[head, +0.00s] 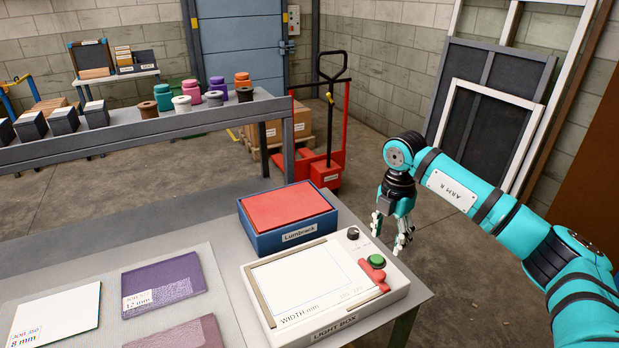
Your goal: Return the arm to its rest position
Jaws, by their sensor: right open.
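My right arm (468,196), teal with black bands and marked ARM R, comes in from the right edge. Its gripper (401,246) hangs pointing down, open and empty, just beyond the right edge of the table. It is right of the light box and appears clear of it. My left gripper is not in view.
The grey table (178,232) holds a white light box (310,285) with a green button, a blue Lumbrack box (287,217) and flat samples, one purple (163,283). A bench (190,122) with spools and a red pallet truck (327,160) stand behind. Framed panels (487,125) lean at right.

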